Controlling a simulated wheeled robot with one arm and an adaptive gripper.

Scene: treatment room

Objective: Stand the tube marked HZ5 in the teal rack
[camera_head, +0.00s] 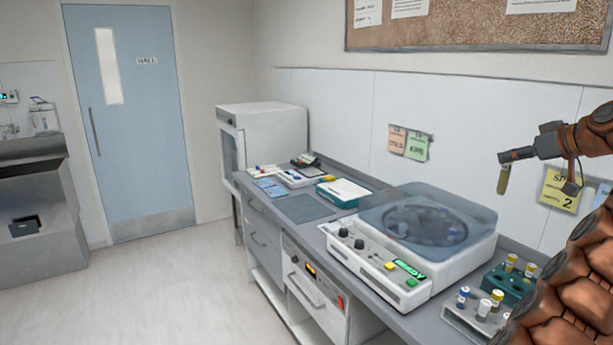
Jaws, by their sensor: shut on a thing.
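My gripper (506,157) is at the right, raised above the counter in front of the wall panel. It is shut on an olive-yellow tube (503,180), which hangs almost upright below it. The tube's upper end is hidden at the jaws, and no marking on it can be read, so I cannot tell whether it is HZ5. The teal rack (500,283) stands on the counter at the lower right, well below the held tube. It holds tubes with yellow caps (511,260); dark empty holes seem to show in its top.
A pale grey rack (458,317) with several capped tubes stands in front of the teal rack, partly hidden by my arm. A centrifuge (365,262) with a tinted lid stands left of both racks. Trays (300,178) and a teal box (343,192) lie farther back.

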